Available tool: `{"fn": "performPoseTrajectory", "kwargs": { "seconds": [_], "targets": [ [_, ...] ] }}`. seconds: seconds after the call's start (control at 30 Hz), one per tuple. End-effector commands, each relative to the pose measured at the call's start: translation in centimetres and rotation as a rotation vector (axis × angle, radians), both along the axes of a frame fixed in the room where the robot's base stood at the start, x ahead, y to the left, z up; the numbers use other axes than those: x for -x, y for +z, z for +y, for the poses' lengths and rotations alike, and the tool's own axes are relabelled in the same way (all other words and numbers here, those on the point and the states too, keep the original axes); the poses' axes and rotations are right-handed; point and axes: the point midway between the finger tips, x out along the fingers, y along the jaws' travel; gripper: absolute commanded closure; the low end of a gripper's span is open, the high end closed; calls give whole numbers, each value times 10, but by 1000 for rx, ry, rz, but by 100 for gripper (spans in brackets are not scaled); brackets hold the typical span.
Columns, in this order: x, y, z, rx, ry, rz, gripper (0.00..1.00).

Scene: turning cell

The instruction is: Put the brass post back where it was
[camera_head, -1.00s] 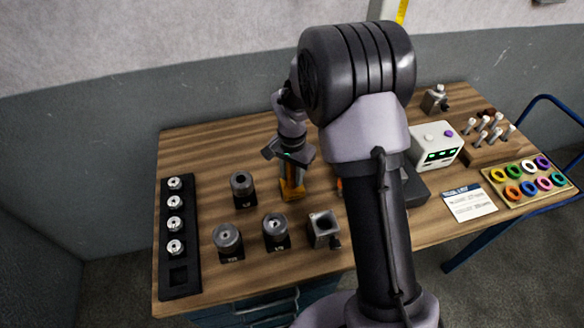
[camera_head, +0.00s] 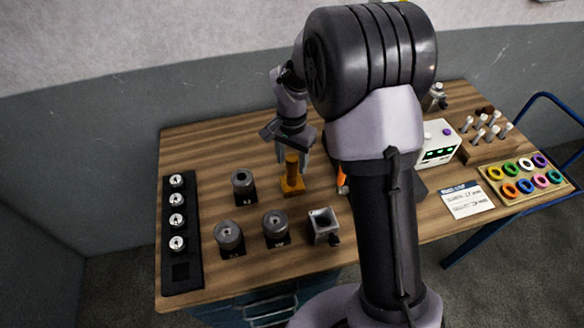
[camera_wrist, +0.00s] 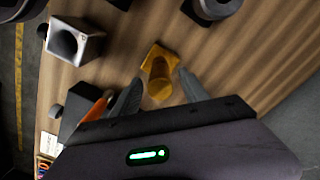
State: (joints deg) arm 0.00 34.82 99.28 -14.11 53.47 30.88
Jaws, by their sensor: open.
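The brass post (camera_head: 292,168) stands upright on a square yellow base (camera_head: 293,188) in the middle of the wooden table. In the wrist view the post (camera_wrist: 158,84) rises from the base (camera_wrist: 157,54). My gripper (camera_head: 292,153) is open at the top of the post. In the wrist view its two fingers (camera_wrist: 160,80) lie on either side of the post, with a gap visible on each side. Whether the fingertips are still level with the post's top or just above it is hard to tell.
Several dark cylindrical holders (camera_head: 243,187) and a hollow grey square block (camera_head: 322,222) stand left and in front of the post. A black rack (camera_head: 181,270) lies at the left edge. A white box (camera_head: 438,142), a card (camera_head: 468,200) and a tray of coloured rings (camera_head: 492,176) are right.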

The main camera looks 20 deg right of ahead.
Motion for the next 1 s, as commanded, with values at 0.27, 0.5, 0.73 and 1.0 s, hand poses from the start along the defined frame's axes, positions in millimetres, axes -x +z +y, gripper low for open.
{"fn": "performPoseTrajectory", "kwargs": {
  "seconds": [0.27, 0.5, 0.73, 1.0],
  "targets": [
    [0, 61, 0, 1, 1, -1, 48],
    [52, 151, 10, -37, 91, -134, 48],
    [192, 228, 30, -70, 296, -410, 48],
    [253, 222, 39, -65, 398, -544, 48]
  ]
}}
